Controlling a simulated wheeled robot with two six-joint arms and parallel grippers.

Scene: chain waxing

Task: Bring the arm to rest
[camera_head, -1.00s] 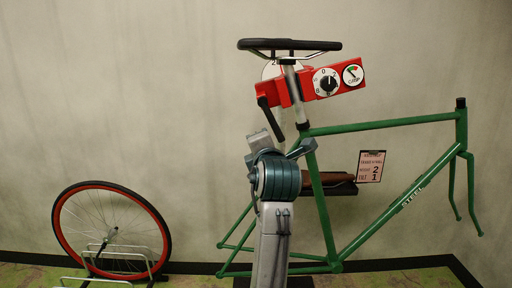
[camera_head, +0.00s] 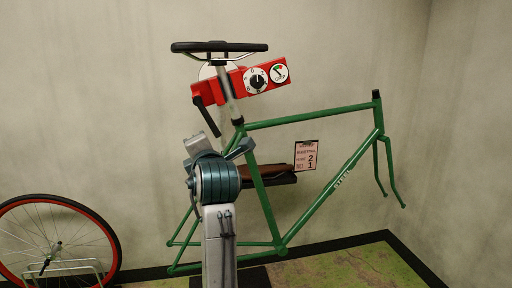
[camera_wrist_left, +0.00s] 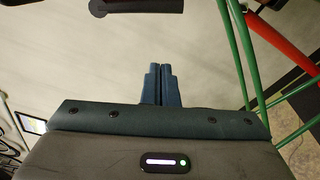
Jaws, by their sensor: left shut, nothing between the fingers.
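My left gripper (camera_wrist_left: 160,72) shows in the left wrist view with its two blue fingers together and nothing between them. It points toward the pale wall and touches nothing that I can see. In the head view one of my arms stands up from the bottom centre, in front of the rear of the green bicycle frame (camera_head: 310,120). Its gripper cannot be made out there. My right gripper is not seen.
A red box with dials (camera_head: 240,82) is at the seat post under the black saddle (camera_head: 219,47). A brown-topped black tray (camera_head: 268,178) and a paper sign (camera_head: 307,156) are behind the frame. A red-rimmed wheel (camera_head: 112,232) stands at lower left. Floor is open at lower right.

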